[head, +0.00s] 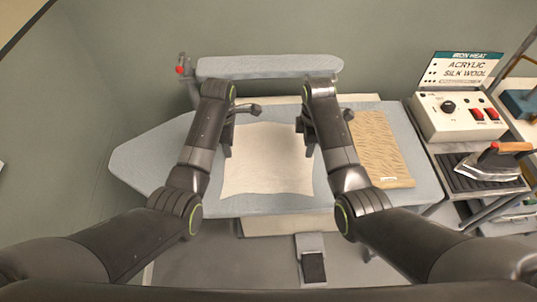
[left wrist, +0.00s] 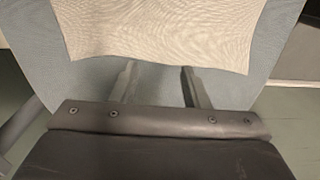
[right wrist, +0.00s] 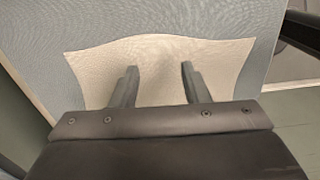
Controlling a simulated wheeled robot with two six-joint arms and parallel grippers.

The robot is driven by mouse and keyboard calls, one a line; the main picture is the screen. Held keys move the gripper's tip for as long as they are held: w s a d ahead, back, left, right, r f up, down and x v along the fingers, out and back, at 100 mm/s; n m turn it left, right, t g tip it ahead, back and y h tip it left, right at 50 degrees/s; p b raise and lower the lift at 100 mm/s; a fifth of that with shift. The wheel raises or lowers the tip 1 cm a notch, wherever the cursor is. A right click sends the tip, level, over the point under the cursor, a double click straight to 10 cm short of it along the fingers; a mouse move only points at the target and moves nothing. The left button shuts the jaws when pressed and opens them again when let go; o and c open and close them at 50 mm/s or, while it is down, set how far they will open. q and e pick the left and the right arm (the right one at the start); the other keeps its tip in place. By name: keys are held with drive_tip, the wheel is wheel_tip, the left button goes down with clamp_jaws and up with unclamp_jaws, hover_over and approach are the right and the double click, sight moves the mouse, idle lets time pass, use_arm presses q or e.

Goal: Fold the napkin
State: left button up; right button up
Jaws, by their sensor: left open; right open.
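The cream napkin (head: 265,165) lies spread out, roughly square with wavy edges, on the blue-grey ironing board (head: 150,160). My left gripper (head: 229,140) is open and empty by the napkin's left edge, toward its far corner. In the left wrist view, the napkin (left wrist: 165,30) lies just beyond the open fingertips (left wrist: 156,68). My right gripper (head: 306,138) is open and empty at the napkin's right edge. In the right wrist view its fingertips (right wrist: 158,68) show over the napkin (right wrist: 155,55). Whether either gripper touches the cloth cannot be told.
A tan patterned cloth (head: 385,155) lies on the board right of the napkin, partly behind my right arm. A narrow padded board (head: 268,66) stands behind. An iron (head: 490,163) and a control box (head: 455,115) stand at the right. The board's left end is clear.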

use_arm(q)
drive_tip(key=f, duration=0.5)
drive_tip(key=shift+w, duration=0.25)
use_arm(e)
drive_tip(key=f, duration=0.5)
drive_tip(key=shift+w, duration=0.35)
use_arm(q)
drive_tip(key=shift+s+r, duration=0.15)
drive_tip(key=shift+s, duration=0.1)
use_arm(e)
drive_tip(key=shift+s+r, duration=0.2)
drive_tip(key=shift+s, duration=0.1)
use_arm(q)
drive_tip(key=shift+f, duration=0.25)
use_arm(e)
drive_tip(key=shift+f, duration=0.25)
use_arm(q)
drive_tip(key=shift+w, duration=0.1)
drive_tip(key=shift+c, duration=0.5)
use_arm(e)
drive_tip(key=shift+w+r, duration=0.1)
drive_tip(key=shift+c, duration=0.5)
use_arm(q)
drive_tip(key=shift+r, duration=0.1)
clamp_jaws()
use_arm(e)
clamp_jaws()
